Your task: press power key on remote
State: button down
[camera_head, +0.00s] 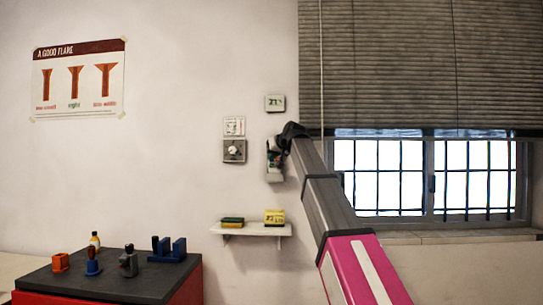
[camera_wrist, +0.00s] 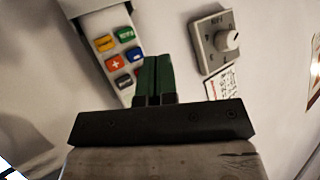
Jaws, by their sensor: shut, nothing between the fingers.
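The remote (camera_wrist: 85,22) is a pale body with rows of coloured keys, tilted in the wrist view. A yellow key (camera_wrist: 104,42), a green key (camera_wrist: 126,35) and an orange key with a plus sign (camera_wrist: 116,63) show. Which key is power I cannot tell; my fingers may hide others. My gripper (camera_wrist: 157,58) is shut and empty, its green fingertips overlapping the remote's right edge in the picture. Touching or apart cannot be told. In the head view the remote's wall holder (camera_head: 274,172) is partly behind my dark wrist.
A grey dial control (camera_wrist: 218,40) is on the wall right of the fingers; it also shows in the head view (camera_head: 234,151). A small display (camera_head: 275,103) is above. A shelf (camera_head: 251,229) with two small boxes is below. A window with a blind (camera_head: 420,60) is at right.

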jog(key=shift+w, duration=1.4)
jog(key=shift+w, duration=0.2)
dwell(0.8)
jog(key=shift+w, duration=0.2)
jog(key=shift+w, duration=0.6)
dwell(0.9)
dwell(0.3)
jog(key=shift+s, duration=1)
jog(key=shift+s, duration=0.1)
jog(key=s, duration=0.4)
jog(key=shift+s, duration=0.4)
